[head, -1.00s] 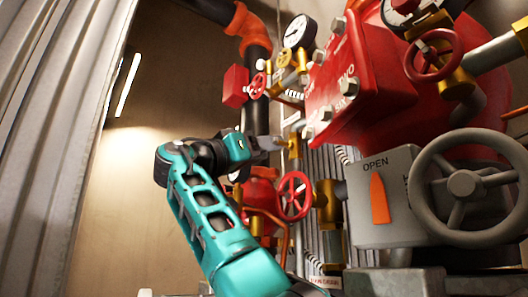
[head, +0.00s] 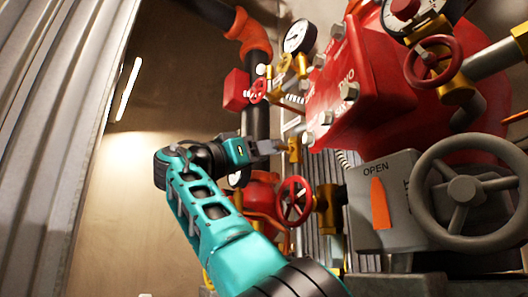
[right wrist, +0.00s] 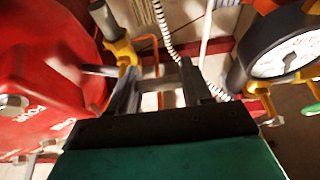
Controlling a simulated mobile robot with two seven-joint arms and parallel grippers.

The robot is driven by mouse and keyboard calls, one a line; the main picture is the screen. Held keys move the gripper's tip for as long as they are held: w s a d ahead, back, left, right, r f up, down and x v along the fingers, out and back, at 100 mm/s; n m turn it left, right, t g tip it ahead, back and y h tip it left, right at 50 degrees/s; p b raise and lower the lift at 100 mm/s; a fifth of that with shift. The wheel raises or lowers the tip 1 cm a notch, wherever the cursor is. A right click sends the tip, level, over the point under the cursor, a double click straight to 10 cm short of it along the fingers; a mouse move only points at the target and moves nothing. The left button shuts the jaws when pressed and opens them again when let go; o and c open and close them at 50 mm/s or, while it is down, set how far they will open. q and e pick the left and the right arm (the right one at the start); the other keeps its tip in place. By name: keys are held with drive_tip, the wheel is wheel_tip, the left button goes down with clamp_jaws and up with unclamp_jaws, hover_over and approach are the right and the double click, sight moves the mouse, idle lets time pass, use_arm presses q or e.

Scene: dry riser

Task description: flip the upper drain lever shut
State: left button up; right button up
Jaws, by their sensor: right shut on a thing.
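My right gripper (head: 278,147) reaches in from below in the head view, with its fingertips at a small brass drain valve (head: 295,151) beside the dark riser pipe. In the right wrist view its two dark fingers (right wrist: 160,88) stand on either side of a grey bar (right wrist: 166,78), which looks like the upper drain lever. The gripper is shut on it. The fingers and blur hide most of the lever, so its exact angle cannot be told. A brass fitting (right wrist: 121,50) is just beyond the left finger. My left gripper is not in view.
A red bolted housing (head: 350,95) stands close right of the gripper. A red handwheel (head: 294,199) is below it, and a grey box marked OPEN (head: 395,165) with a large grey wheel (head: 465,190) is at right. A gauge (right wrist: 275,58) is close in the wrist view.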

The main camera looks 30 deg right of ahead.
drive_tip(key=o, duration=1)
drive_tip(key=v, duration=1.3)
drive_tip(key=shift+r, duration=0.1)
